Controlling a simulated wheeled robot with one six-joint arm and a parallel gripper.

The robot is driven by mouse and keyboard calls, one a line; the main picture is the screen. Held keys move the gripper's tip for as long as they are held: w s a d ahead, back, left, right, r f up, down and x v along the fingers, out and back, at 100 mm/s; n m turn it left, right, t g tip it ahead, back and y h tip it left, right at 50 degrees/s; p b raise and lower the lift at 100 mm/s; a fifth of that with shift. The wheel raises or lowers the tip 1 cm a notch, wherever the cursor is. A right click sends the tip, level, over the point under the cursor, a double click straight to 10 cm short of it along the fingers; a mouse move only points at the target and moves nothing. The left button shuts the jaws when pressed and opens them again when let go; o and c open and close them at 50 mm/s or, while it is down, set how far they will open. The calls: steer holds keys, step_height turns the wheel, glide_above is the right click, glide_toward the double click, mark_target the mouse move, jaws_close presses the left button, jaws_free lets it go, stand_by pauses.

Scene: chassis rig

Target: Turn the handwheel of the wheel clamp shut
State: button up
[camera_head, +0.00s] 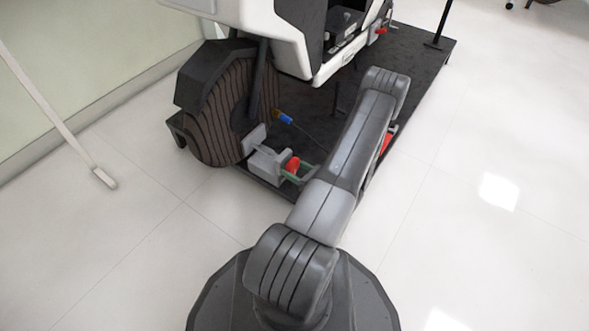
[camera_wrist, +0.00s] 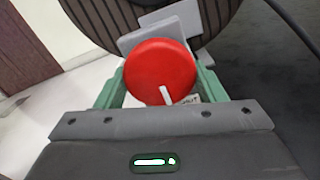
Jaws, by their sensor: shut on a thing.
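The red round handwheel (camera_wrist: 158,68) fills the middle of the wrist view, with a pale pointer mark (camera_wrist: 166,95) at its lower edge. My gripper (camera_wrist: 160,82) has one green finger on each side of the handwheel and is shut on it. In the head view the handwheel (camera_head: 292,165) is partly hidden by my gripper (camera_head: 296,172). The grey wheel clamp (camera_head: 266,163) sits low beside the dark tyre (camera_head: 217,120), and its grey plates (camera_wrist: 155,28) stand close to the tyre in the wrist view.
The vehicle with white body panels (camera_head: 285,38) stands on a black platform (camera_head: 415,60). A blue-and-yellow item (camera_head: 284,118) with a dark cable lies near the clamp. Pale tiled floor (camera_head: 480,240) is clear at right.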

stand_by(0.3)
steer(key=o, duration=1)
steer(key=shift+d, duration=0.1)
steer(key=p+v, duration=0.3)
steer(key=v, duration=1)
steer(key=shift+s+d+p, duration=0.25)
steer(key=shift+d+p, duration=0.05)
steer(key=shift+p, duration=0.05)
steer(key=b+x, duration=0.3)
steer(key=x, duration=1.1)
steer(key=shift+b, duration=0.4)
steer(key=shift+d, duration=0.1)
